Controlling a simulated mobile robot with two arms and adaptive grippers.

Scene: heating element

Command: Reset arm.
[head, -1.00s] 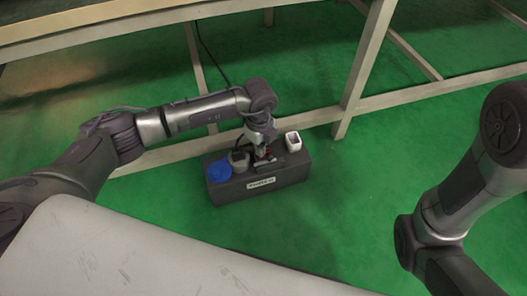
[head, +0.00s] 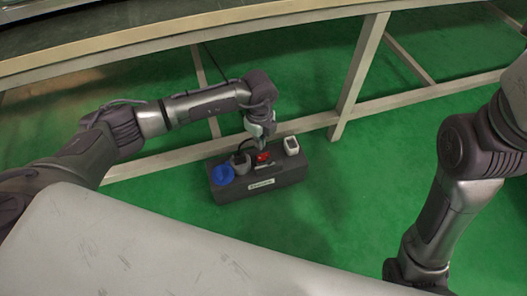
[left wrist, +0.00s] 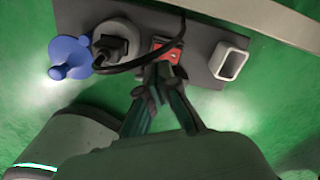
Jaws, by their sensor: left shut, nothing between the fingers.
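The dark grey heating element box (head: 290,176) sits on the green floor beside the table frame. On its top are a blue round part (head: 222,175), a grey socket with a black plug (head: 240,162), a red switch (head: 263,158) and a white rectangular part (head: 291,145). My left gripper (head: 261,146) is above the red switch. In the left wrist view the shut, empty left gripper (left wrist: 157,78) is just in front of the red switch (left wrist: 168,54); I cannot tell whether it touches. The right arm shows at the right edge, but its gripper is out of view.
The table's pale beams and leg (head: 358,80) stand behind and right of the box. A black cable (left wrist: 135,63) runs from the plug past the switch, close to my left fingers. The green floor (head: 340,205) right of the box is clear.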

